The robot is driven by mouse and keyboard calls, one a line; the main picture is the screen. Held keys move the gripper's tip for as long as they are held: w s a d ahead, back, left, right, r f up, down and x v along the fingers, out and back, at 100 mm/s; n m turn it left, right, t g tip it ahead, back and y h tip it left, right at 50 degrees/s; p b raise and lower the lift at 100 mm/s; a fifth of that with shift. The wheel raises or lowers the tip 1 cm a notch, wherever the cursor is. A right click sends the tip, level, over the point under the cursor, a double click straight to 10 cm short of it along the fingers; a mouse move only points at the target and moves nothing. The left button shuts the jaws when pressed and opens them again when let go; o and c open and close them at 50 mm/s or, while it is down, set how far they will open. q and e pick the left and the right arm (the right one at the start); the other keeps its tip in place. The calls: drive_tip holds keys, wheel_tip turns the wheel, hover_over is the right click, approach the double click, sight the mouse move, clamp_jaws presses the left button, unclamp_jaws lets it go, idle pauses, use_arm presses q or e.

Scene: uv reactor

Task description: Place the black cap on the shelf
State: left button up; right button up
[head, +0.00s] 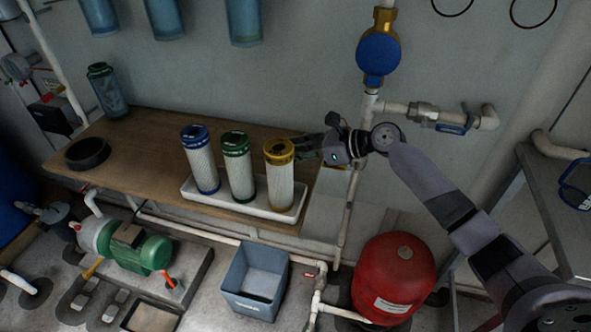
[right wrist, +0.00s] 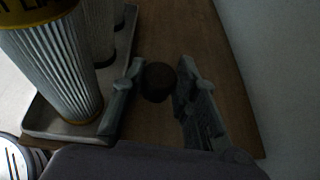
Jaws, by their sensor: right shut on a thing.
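The wooden shelf (head: 140,130) runs along the wall in the head view. My right gripper (head: 308,146) is low over its right end, just right of the yellow-topped filter. The right wrist view shows a small dark round piece, which looks like the black cap (right wrist: 158,82), between the two fingers, with brown wood behind it. My right gripper (right wrist: 156,100) is shut on it. Whether the cap touches the wood cannot be told. In the head view the cap is hidden or too dark to make out. My left gripper is not in view.
A white tray (head: 240,211) with blue-, green- and yellow-topped filters stands on the shelf, close left of my gripper. The wall is close behind; shelf between ring and filters is clear.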

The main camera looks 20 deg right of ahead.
sight(297, 179)
drive_tip(key=shift+f+b, duration=0.4)
drive_tip(key=shift+f, duration=2.8)
drive_tip(key=shift+f, duration=0.1)
drive_tip(key=o, duration=0.5)
drive_tip(key=shift+d+r, duration=0.1)
drive_tip(key=shift+r, duration=0.1)
drive_tip(key=v, duration=1.1)
drive_tip(key=shift+s+d, duration=0.25)
drive_tip(key=shift+s, duration=0.1)
